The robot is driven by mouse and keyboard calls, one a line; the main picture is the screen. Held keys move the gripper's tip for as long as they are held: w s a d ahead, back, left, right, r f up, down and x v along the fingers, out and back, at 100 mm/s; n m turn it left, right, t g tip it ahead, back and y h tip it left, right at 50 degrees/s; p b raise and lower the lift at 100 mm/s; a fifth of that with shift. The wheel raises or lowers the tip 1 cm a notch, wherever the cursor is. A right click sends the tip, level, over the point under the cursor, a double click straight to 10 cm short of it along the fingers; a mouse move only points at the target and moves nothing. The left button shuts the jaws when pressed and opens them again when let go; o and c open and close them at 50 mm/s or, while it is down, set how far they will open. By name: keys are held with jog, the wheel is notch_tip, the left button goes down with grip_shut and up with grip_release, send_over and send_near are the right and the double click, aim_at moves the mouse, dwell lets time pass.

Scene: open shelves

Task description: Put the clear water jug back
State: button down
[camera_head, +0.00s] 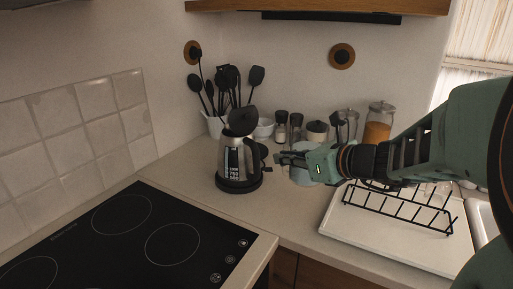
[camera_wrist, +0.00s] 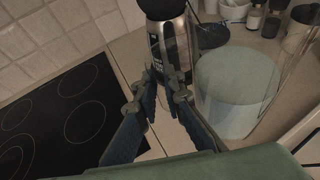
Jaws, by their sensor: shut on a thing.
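The clear water jug (camera_wrist: 232,95) shows large in the wrist view, just right of my fingers, with pale water inside. In the head view the jug (camera_head: 301,177) is a pale blue shape mostly hidden behind and below my gripper (camera_head: 283,160). In the wrist view my gripper (camera_wrist: 166,88) has its fingertips close together at the jug's left side, shut on it. The exact place of contact is hard to see. I cannot tell whether the jug's base touches the counter.
A steel kettle (camera_head: 232,160) stands on its black base just left of my gripper. Jars (camera_head: 378,124), a utensil pot (camera_head: 215,126) and a bowl (camera_head: 264,129) line the wall. A black wire rack (camera_head: 400,212) sits on a white drainboard (camera_head: 390,245) at right. A black hob (camera_head: 130,240) fills the front left.

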jog(key=w+f+b, duration=0.1)
jog(key=w+f, duration=1.1)
jog(key=w, duration=0.1)
jog(key=shift+w+a+f, duration=0.25)
jog(key=shift+w+a, duration=0.05)
jog(key=shift+a, duration=0.15)
jog(key=c, duration=2.5)
grip_release()
jog(key=shift+f+b, duration=0.25)
jog(key=shift+b, duration=0.1)
jog(key=shift+o, duration=0.9)
jog(key=shift+s, duration=0.1)
jog(key=shift+r, duration=0.1)
